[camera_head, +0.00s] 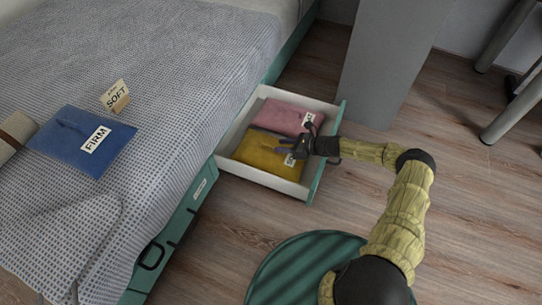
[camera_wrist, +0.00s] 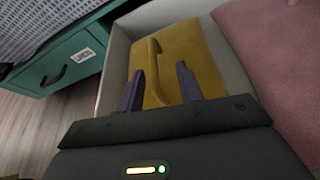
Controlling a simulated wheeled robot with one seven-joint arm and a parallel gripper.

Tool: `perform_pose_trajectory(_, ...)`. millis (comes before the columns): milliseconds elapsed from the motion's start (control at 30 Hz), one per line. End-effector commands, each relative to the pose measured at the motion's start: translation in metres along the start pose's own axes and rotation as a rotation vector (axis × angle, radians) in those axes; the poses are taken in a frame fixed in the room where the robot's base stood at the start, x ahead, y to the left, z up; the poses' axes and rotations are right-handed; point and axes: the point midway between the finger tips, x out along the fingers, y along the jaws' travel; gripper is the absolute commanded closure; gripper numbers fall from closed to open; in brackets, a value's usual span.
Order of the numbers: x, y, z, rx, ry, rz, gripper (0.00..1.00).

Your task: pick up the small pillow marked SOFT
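A yellow pillow (camera_head: 258,149) lies in the open drawer; its white label is partly covered by my gripper, so I cannot read it fully. A pink pillow (camera_head: 286,117) lies behind it, its small label unreadable. A tan card reading SOFT (camera_head: 116,97) stands on the bed. My gripper (camera_head: 283,148) is over the yellow pillow. In the wrist view my gripper (camera_wrist: 159,69) is open, its two purple fingers on either side of a raised yellow strap (camera_wrist: 153,55) on the yellow pillow (camera_wrist: 187,60). Whether the fingers touch the pillow cannot be told.
The white-walled drawer (camera_head: 232,138) juts from the teal bed base. A blue pillow marked FIRM (camera_head: 76,143) lies on the bed (camera_head: 180,60). A grey panel (camera_head: 390,60) stands behind the drawer, with dark chair legs (camera_head: 508,108) at right. Wooden floor lies in front.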

Motion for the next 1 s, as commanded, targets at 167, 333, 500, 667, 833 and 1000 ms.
perform_pose_trajectory(167, 0.003, 0.001, -0.001, 0.000, 0.000, 0.001, 0.64)
perform_pose_trajectory(333, 0.021, 0.005, -0.002, -0.001, -0.001, 0.003, 0.64)
perform_pose_trajectory(500, 0.043, 0.007, 0.000, -0.002, 0.001, 0.002, 0.64)
perform_pose_trajectory(667, 0.052, 0.007, 0.003, 0.000, 0.001, 0.000, 0.64)
perform_pose_trajectory(833, 0.052, 0.007, 0.004, 0.000, 0.001, 0.000, 0.64)
perform_pose_trajectory(1000, 0.051, 0.007, 0.004, 0.000, 0.001, 0.000, 0.64)
